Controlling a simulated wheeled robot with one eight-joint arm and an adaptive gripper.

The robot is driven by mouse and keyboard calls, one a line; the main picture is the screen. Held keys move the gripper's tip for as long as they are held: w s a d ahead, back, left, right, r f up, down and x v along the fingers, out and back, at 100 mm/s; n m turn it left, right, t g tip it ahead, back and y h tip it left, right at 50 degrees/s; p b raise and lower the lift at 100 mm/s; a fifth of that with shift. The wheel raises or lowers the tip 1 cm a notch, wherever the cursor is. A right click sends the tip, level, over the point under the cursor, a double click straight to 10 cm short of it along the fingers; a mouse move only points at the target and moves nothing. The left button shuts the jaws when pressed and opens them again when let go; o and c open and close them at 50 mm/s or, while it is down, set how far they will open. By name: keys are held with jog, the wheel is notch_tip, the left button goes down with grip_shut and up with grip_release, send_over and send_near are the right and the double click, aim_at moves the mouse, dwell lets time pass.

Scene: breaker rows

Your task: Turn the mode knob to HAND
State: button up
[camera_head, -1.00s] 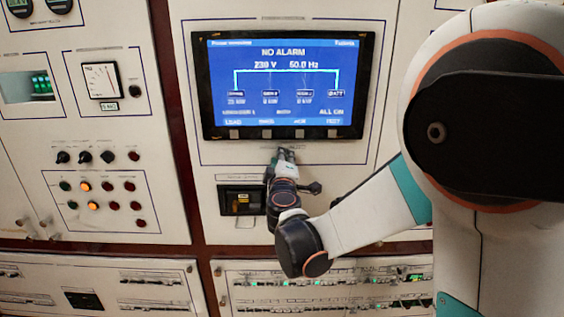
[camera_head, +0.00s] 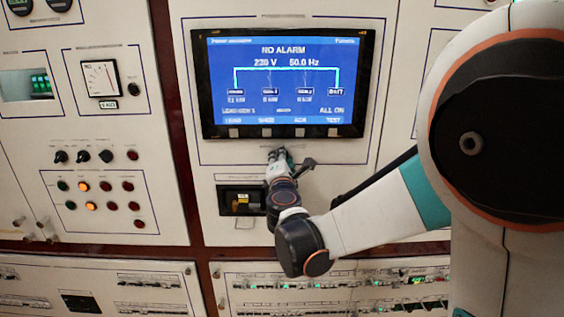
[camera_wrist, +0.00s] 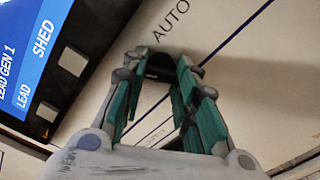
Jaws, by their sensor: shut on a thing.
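My gripper (camera_head: 278,156) is at the panel just below the screen. In the wrist view, its green fingers (camera_wrist: 158,75) are shut on the mode knob, a dark piece (camera_wrist: 160,65) between the fingertips. Most of the knob and its pointer are hidden by the fingers, so I cannot tell its exact setting. The printed word AUTO (camera_wrist: 170,21) shows just beyond the fingertips, tilted in this view. I cannot read a HAND label in either view.
The screen (camera_head: 284,85) reads NO ALARM, above my gripper. A dark recessed box (camera_head: 235,201) is at lower left of it. Small black knobs (camera_head: 83,156) and coloured lamps (camera_head: 90,206) are on the left panel. Breaker rows (camera_head: 350,280) run below.

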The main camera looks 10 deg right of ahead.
jog(key=shift+s+f+n, duration=0.1)
jog(key=shift+n, duration=0.5)
jog(key=o, duration=1)
jog(key=shift+o, duration=0.2)
jog(key=v, duration=1.2)
jog(key=shift+s+d, duration=0.1)
